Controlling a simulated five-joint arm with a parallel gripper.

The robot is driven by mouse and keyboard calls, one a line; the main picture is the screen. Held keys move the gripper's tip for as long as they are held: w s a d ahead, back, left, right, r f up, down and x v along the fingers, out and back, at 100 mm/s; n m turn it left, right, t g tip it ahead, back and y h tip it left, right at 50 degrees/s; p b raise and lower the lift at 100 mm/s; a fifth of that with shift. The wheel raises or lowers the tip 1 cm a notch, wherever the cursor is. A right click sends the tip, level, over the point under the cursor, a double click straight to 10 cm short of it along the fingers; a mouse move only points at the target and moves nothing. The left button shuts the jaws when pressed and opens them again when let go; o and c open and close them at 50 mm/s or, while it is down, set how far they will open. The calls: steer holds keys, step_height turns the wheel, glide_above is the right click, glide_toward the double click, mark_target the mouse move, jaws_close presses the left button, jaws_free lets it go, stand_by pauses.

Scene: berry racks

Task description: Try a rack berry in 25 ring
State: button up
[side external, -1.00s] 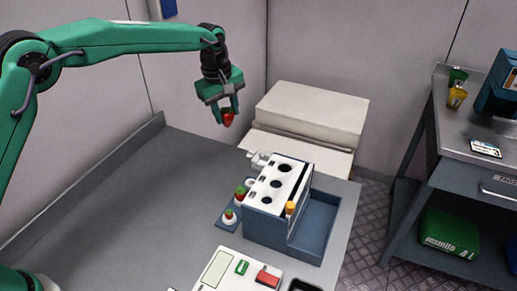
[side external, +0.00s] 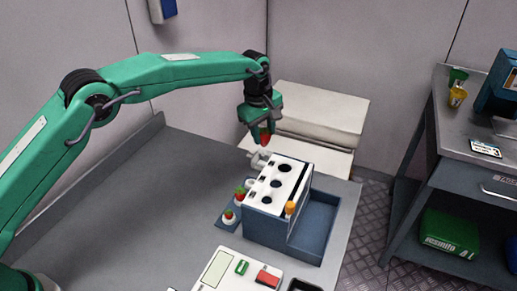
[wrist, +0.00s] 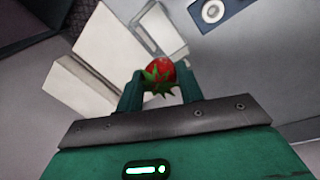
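My gripper (side external: 264,135) is shut on a red strawberry (side external: 265,139) with green leaves. It holds the berry above the back end of the sorting box, close to a small white fitting. The berry also shows between the fingers in the wrist view (wrist: 159,72). The box has a white top plate (side external: 268,191) with several round dark holes in a row. I cannot read ring sizes on the plate.
A blue open bin (side external: 318,225) adjoins the box on the right, with an orange knob (side external: 290,207) beside it. A white panel with green and red buttons (side external: 245,268) lies in front. White blocks (side external: 320,118) stand behind. The left of the table is clear.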

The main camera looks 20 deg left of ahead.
mark_target(263, 146)
steer(key=shift+f, duration=0.15)
steer(key=shift+f, duration=2.55)
steer(key=o, duration=0.7)
steer(key=shift+c, duration=0.2)
steer(key=shift+r, duration=0.15)
steer(key=shift+r, duration=2.85)
